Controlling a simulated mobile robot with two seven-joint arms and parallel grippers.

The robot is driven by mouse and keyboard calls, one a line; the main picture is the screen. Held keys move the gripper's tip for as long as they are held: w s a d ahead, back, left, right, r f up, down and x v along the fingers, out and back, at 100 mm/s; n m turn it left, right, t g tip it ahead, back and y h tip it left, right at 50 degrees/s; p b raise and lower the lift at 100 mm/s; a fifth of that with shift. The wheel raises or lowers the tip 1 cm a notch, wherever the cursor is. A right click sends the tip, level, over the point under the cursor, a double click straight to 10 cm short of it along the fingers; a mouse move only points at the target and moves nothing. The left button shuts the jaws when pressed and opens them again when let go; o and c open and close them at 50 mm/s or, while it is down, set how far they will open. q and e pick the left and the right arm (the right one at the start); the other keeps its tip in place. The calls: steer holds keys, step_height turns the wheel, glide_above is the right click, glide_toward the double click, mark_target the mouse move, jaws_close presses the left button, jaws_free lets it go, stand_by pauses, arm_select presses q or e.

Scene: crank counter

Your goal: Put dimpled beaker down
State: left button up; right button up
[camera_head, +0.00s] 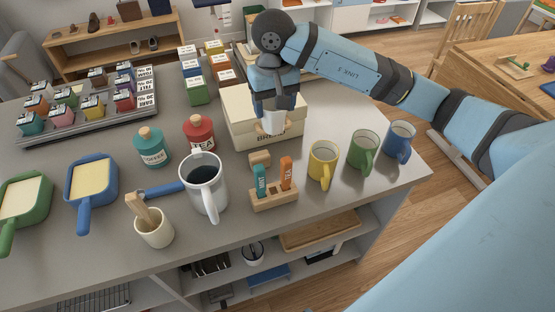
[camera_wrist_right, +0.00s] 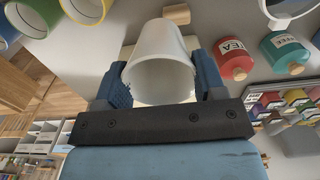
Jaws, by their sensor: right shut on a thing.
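The dimpled beaker (camera_head: 274,122) is a plain white cup. In the head view it hangs from my right gripper (camera_head: 275,108), in front of the cream bread box and over its edge in the picture. The right wrist view shows the beaker (camera_wrist_right: 160,62) between the two blue fingers of my right gripper (camera_wrist_right: 162,82), which is shut on it, with its wide open mouth facing the camera. I cannot tell how far it is above the counter (camera_head: 330,212). Any dimples are too small to tell. My left gripper is not in view.
The bread box (camera_head: 238,128) stands behind the beaker. Yellow (camera_head: 323,163), green (camera_head: 362,150) and blue (camera_head: 399,142) mugs line the right edge. A wooden holder (camera_head: 274,197), white jug (camera_head: 206,190), red tea jar (camera_head: 199,133) and teal coffee jar (camera_head: 151,148) stand nearby.

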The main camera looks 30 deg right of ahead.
mark_target(277, 129)
steer(key=f, duration=0.4)
steer(key=s+f+p, duration=0.1)
steer(key=f, duration=0.1)
steer(key=shift+s+f, duration=0.1)
steer(key=shift+f, duration=0.2)
steer(key=f+p, duration=0.1)
steer(key=f, duration=1)
steer(key=shift+w+f, duration=0.2)
steer(key=shift+f, duration=0.25)
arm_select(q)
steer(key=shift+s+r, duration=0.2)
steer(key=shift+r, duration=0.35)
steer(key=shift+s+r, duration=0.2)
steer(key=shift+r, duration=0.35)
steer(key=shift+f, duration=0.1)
arm_select(e)
steer(key=shift+f, duration=0.2)
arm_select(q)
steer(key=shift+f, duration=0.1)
arm_select(e)
steer(key=o, duration=1)
steer(key=shift+r, duration=0.1)
